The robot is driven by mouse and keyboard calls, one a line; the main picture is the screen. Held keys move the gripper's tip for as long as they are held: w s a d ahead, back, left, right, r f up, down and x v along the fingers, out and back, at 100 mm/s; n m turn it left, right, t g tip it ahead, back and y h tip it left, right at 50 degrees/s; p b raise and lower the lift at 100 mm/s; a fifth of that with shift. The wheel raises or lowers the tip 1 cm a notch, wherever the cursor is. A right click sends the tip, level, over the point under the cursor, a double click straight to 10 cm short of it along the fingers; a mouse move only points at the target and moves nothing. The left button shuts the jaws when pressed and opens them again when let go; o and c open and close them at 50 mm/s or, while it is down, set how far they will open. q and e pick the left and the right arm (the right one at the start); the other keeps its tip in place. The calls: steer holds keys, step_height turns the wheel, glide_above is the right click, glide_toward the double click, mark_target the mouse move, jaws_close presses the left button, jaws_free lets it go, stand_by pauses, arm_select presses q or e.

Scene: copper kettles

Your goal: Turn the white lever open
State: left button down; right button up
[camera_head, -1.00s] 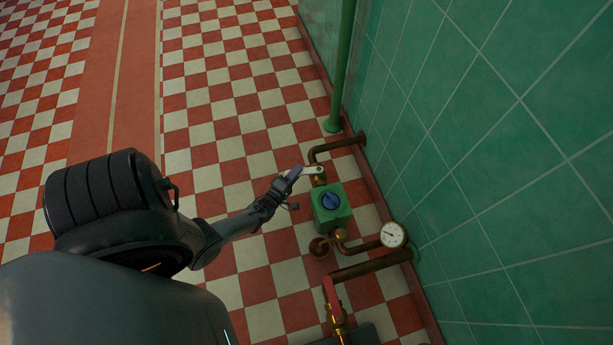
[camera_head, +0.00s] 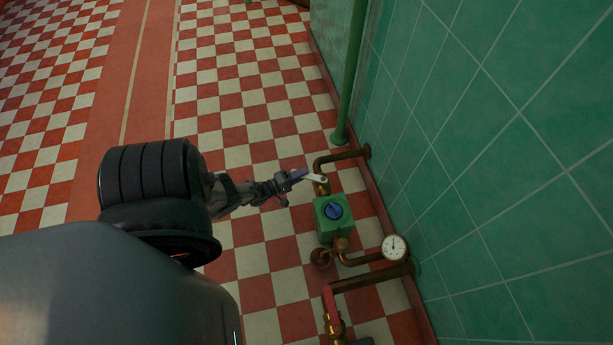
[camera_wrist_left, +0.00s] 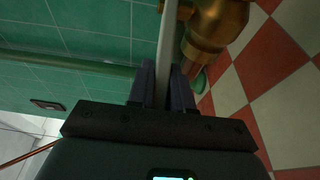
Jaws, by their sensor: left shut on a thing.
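The white lever (camera_head: 313,178) sits on top of the brass valve, just behind the green box with the blue knob (camera_head: 333,210). My left gripper (camera_head: 298,174) reaches in from the left and is shut on the lever's free end. In the left wrist view the lever (camera_wrist_left: 167,40) runs up between the two dark fingers (camera_wrist_left: 162,88), with the brass valve body (camera_wrist_left: 214,30) just to its right. The fingers cover the lever's end. My right gripper does not show in any view.
Copper pipes (camera_head: 345,156) run from the valve to the green tiled wall (camera_head: 480,150). A round gauge (camera_head: 394,248) and a red lever (camera_head: 329,303) on another brass valve are nearer. A green vertical pipe (camera_head: 350,80) stands behind. The checkered floor left of the pipes is open.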

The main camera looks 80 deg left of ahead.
arm_select(q)
steer(key=shift+r, duration=0.1)
stand_by(0.3)
steer(key=c, duration=1.1)
jaws_free()
steer(key=shift+s, duration=0.15)
steer(key=p+v, duration=0.1)
steer(key=v, duration=0.9)
steer(key=shift+s, duration=0.25)
steer(key=shift+c, duration=0.5)
